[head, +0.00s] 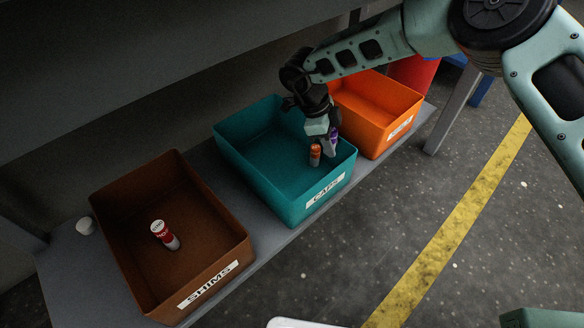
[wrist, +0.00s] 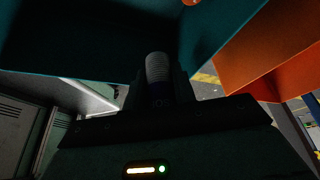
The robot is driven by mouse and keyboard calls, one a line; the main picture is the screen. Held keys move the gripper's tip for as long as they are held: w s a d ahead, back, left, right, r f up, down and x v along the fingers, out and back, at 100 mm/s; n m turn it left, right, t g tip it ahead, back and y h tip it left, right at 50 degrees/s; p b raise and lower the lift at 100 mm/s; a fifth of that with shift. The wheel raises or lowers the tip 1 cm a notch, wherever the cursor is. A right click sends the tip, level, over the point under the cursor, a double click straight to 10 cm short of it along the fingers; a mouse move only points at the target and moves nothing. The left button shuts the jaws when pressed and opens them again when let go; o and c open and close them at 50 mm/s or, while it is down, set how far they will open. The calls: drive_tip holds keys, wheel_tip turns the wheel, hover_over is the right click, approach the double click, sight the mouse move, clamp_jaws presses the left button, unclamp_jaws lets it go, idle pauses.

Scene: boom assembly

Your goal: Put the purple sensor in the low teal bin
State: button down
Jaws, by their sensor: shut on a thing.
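The teal bin (head: 238,150), labelled CAPS, stands in the middle of the low shelf in the head view. My gripper (head: 325,132) hangs over its right part, pointing down. It is shut on the purple sensor (head: 332,145), a small upright cylinder with a pale lower part. In the wrist view the sensor (wrist: 157,78) stands out from between the dark fingers as a ribbed grey cylinder. An orange-and-grey cylinder (head: 315,155) is in the teal bin just left of the sensor. I cannot tell whether the sensor touches the bin floor.
A brown bin (head: 120,215) labelled SHIMS, with a red-and-white cylinder (head: 164,234) in it, stands at left. An orange bin (head: 385,100) adjoins the teal bin at right. A small white object (head: 85,226) lies left of the brown bin. A shelf leg (head: 455,110) stands at right.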

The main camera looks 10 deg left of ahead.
wheel_tip(320, 180, down, 10)
drive_tip(key=b, duration=0.5)
drive_tip(key=shift+r+b, duration=0.15)
drive_tip(key=shift+b, duration=0.2)
drive_tip(key=shift+r, duration=0.1)
drive_tip(key=shift+f+p, duration=0.45)
drive_tip(key=shift+f, duration=0.15)
drive_tip(key=c, duration=1.1)
unclamp_jaws()
drive_tip(key=shift+c, duration=0.2)
drive_tip(key=shift+r+b, duration=0.5)
drive_tip(key=shift+r, duration=0.05)
drive_tip(key=p+v, duration=0.7)
drive_tip(key=v, duration=0.5)
drive_tip(key=shift+d+r, duration=0.1)
